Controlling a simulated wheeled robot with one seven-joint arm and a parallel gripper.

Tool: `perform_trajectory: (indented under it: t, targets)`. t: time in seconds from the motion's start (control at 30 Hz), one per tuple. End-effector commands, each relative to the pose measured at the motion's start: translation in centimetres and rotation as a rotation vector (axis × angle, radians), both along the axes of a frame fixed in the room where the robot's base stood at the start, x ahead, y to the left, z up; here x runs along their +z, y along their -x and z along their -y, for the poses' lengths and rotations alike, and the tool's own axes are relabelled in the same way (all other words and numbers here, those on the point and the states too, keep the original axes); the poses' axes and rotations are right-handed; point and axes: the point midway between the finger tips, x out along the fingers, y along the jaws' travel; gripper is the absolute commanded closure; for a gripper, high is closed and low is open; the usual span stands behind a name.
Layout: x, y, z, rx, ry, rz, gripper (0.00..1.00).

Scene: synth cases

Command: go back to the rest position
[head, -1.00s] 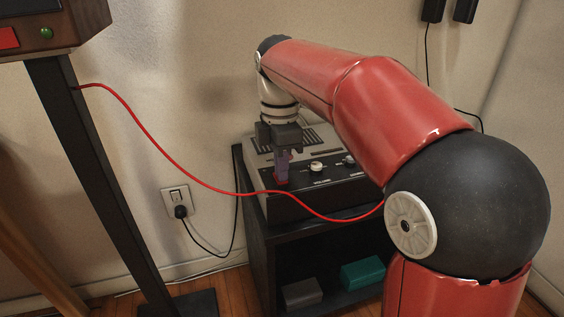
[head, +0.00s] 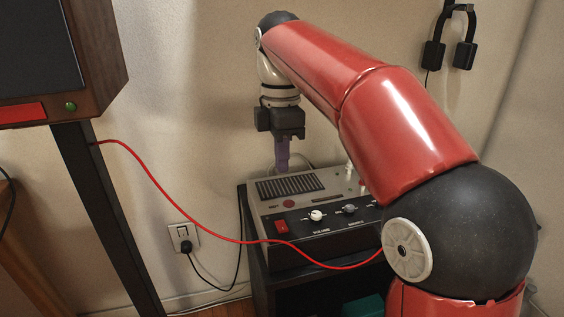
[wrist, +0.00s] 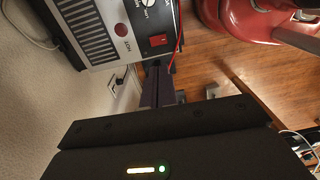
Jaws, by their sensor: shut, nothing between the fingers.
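My gripper (head: 283,166) points down with its purple fingers closed together and nothing held. My red arm hides the unit's right end in the head view.
The unit stands on a black cabinet (head: 262,285). A wall outlet (head: 184,237) and hung headphones (head: 450,40) are on the wall.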

Motion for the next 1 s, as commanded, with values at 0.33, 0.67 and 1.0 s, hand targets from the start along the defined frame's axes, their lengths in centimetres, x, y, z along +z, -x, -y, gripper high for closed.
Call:
perform_trajectory:
  t: [0.33,0.67,1.0]
  targets:
    - [-0.1,1.2,1.2,-0.109,-0.001,0.033,1.00]
    - [-4.4,10.2,9.4,-0.955,-0.119,0.256,1.00]
    - [-13.3,18.6,14.7,-1.699,-0.381,0.367,1.00]
